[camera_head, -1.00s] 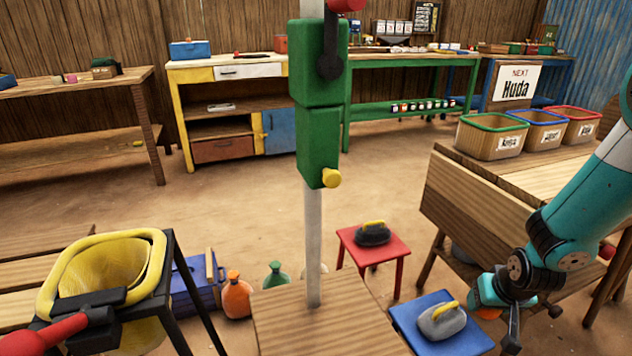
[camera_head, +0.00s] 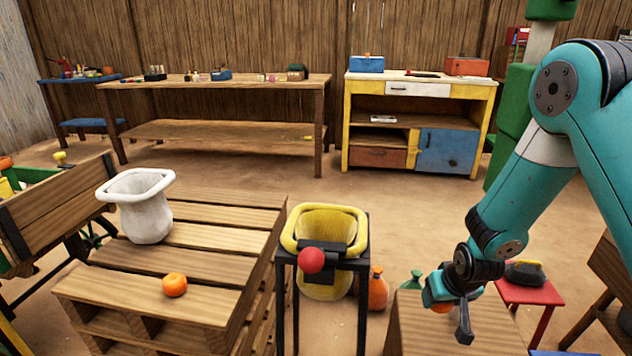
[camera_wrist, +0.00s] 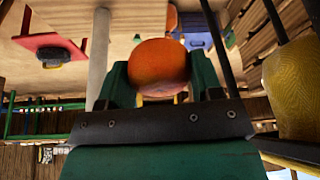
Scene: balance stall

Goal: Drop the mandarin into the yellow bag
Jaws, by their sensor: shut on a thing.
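My gripper (camera_head: 456,306) is shut on a round orange fruit, taken as the mandarin (camera_wrist: 160,65), which shows between the green jaws in the wrist view. In the head view my arm hides most of it. The yellow bag (camera_head: 290,240) hangs open in a black stand at the centre, with a red knob in front. My gripper is to the right of the bag, apart from it. The bag's side also shows at the right of the wrist view (camera_wrist: 295,90). A second orange fruit (camera_head: 174,285) lies on the pallet at left.
A white bag (camera_head: 147,218) stands open on the wooden pallet (camera_head: 225,235). An orange bottle (camera_head: 377,290) and a green one stand right of the stand. A wooden block (camera_head: 400,335) is below my gripper; a red stool (camera_head: 532,291) is at right.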

